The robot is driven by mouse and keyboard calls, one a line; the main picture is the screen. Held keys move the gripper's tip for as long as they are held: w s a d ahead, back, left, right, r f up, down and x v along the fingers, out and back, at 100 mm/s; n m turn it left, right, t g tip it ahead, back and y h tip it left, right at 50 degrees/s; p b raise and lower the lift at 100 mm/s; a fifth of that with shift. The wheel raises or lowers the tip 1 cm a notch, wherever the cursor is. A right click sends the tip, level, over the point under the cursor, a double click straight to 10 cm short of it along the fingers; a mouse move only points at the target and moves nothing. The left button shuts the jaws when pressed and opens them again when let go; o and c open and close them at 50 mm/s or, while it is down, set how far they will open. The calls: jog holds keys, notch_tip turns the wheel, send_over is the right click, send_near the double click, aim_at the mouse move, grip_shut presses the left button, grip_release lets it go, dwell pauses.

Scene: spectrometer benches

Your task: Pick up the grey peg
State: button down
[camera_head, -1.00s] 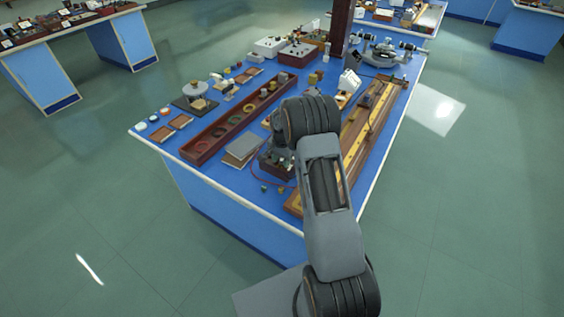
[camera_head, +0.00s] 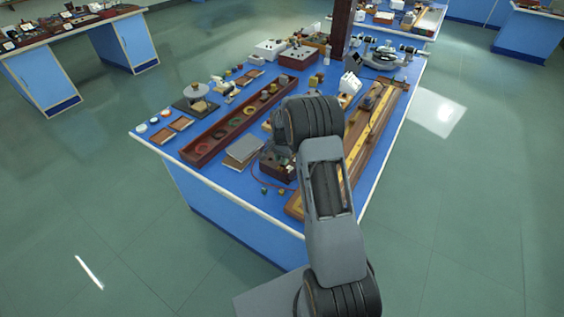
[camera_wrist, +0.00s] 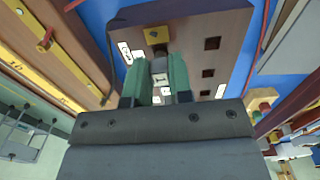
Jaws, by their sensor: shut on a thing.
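In the wrist view, my gripper (camera_wrist: 160,80) has its two green-padded fingers closed on a small grey peg (camera_wrist: 159,66). The peg shows only as a narrow grey piece between the pads. Behind it is a brown wooden block (camera_wrist: 185,33) with several dark square holes and a yellow square piece (camera_wrist: 156,35) near its edge. I cannot tell whether the peg is clear of the block. In the head view my arm hides the gripper and the peg.
In the head view, a long dark red tray (camera_head: 228,127) with round pieces lies left of my arm. A grey flat book-like slab (camera_head: 243,151) lies beside it. A long wooden rail with a yellow scale (camera_head: 361,133) runs along the right. The bench is crowded.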

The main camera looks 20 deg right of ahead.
jog(key=s+d+r, duration=0.3)
jog(key=d+r, duration=0.3)
jog(key=r, duration=0.1)
jog(key=s+d+r+b, duration=0.1)
jog(key=s+d+r, duration=0.2)
jog(key=d+r, duration=0.3)
jog(key=shift+d+r, duration=0.2)
jog(key=shift+r, duration=0.25)
